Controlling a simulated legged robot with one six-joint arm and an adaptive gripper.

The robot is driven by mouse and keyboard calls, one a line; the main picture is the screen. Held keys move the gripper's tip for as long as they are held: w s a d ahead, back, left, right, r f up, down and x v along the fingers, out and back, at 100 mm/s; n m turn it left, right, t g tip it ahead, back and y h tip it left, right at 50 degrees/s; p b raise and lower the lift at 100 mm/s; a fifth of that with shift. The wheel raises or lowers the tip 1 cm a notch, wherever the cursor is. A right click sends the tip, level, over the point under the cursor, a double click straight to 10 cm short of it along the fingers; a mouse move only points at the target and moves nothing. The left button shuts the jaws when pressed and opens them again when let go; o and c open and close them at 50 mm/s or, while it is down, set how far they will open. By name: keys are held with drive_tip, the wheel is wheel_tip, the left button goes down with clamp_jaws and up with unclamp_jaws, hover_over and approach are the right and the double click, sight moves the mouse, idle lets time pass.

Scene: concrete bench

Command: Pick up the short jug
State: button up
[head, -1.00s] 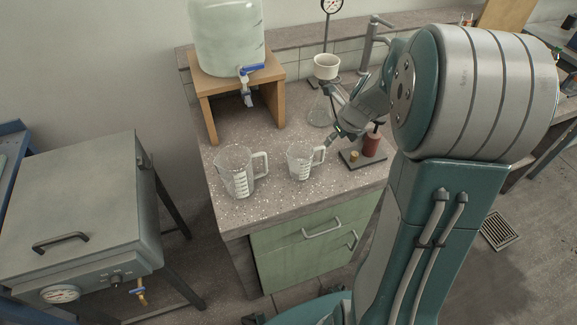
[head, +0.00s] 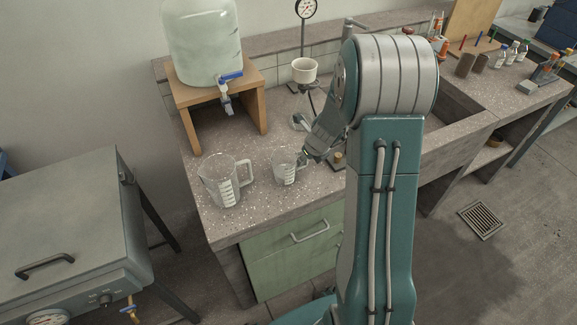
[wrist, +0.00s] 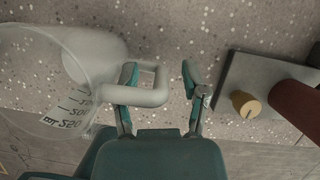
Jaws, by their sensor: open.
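The short jug (head: 284,170) is a clear, graduated measuring jug standing upright on the speckled bench, its handle toward my gripper. In the wrist view the jug (wrist: 50,80) fills the left side, and its pale handle (wrist: 150,97) reaches in between my fingers. My gripper (wrist: 159,72) is open. Its left finger overlaps the handle loop and its right finger is outside, with a gap to the handle's outer bar. I cannot tell whether the left finger touches the handle. In the head view my gripper (head: 304,158) is at the jug's handle side, partly hidden by my arm.
A larger clear jug (head: 226,188) stands left of the short one. A stand with a brass knob (wrist: 246,104) is close to my right finger. A water tank (head: 202,45) on a wooden stand (head: 190,125) and a white funnel (head: 304,70) are behind.

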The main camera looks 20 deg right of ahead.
drive_tip(key=shift+f, duration=0.1)
clamp_jaws()
idle(0.3)
wheel_tip(320, 180, up, 3)
drive_tip(key=shift+w+r, duration=0.1)
drive_tip(key=s+d+r, duration=0.6)
drive_tip(key=s+r, duration=0.3)
drive_tip(key=s, duration=0.3)
drive_tip(key=shift+s+d+r, duration=0.25)
drive_tip(key=shift+d+r, duration=0.15)
